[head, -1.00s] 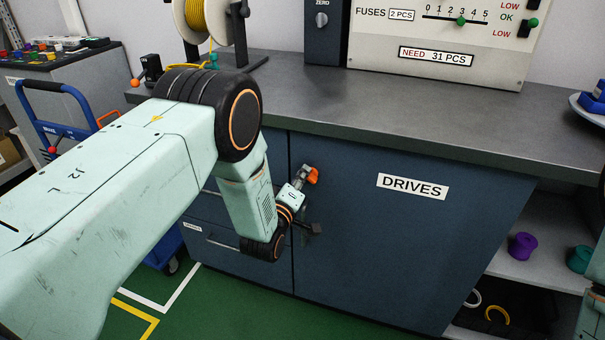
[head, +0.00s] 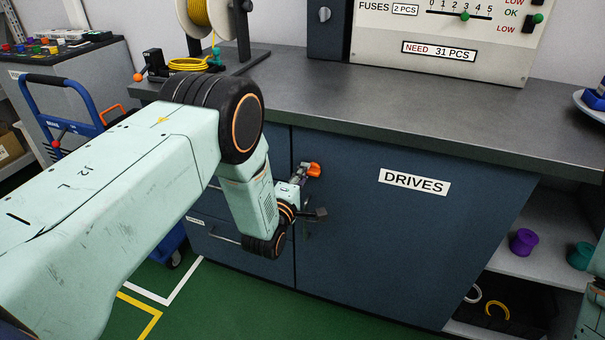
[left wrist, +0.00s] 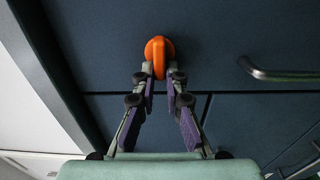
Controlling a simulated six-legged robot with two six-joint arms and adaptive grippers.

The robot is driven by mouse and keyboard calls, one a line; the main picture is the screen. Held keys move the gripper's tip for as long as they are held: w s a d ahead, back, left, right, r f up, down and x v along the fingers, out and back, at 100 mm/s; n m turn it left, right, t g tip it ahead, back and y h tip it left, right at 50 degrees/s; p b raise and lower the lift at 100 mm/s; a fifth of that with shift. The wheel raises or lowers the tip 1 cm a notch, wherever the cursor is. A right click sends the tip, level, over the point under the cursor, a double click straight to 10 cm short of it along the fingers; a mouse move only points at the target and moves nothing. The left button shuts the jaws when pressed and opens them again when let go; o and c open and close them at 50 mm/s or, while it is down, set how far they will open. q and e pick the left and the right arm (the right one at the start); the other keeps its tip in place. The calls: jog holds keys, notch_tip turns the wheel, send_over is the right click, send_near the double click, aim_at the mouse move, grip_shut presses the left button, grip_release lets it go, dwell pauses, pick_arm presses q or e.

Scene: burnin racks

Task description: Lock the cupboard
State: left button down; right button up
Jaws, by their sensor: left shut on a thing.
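The cupboard door (head: 400,250) is dark blue with a white DRIVES label and looks shut. An orange turning knob (head: 315,170) sits near its upper left edge; it also shows in the left wrist view (left wrist: 158,45), standing out from the blue front. My left gripper (left wrist: 161,76) is shut on the knob, with one finger on each side of it. In the head view my left wrist hides part of the door's left edge. My right gripper is out of view; only a bit of my right arm shows at the right edge.
Drawers with a metal bar handle (left wrist: 278,74) adjoin the door. The grey worktop (head: 400,105) overhangs above it. Open shelves at right hold a purple spool (head: 522,242) and a teal one (head: 581,257). A blue trolley (head: 62,105) stands at left.

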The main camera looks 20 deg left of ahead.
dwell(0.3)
pick_arm(q)
jog(key=c, duration=1.4)
grip_release()
jog(key=s, duration=1.2)
jog(key=shift+a, duration=0.2)
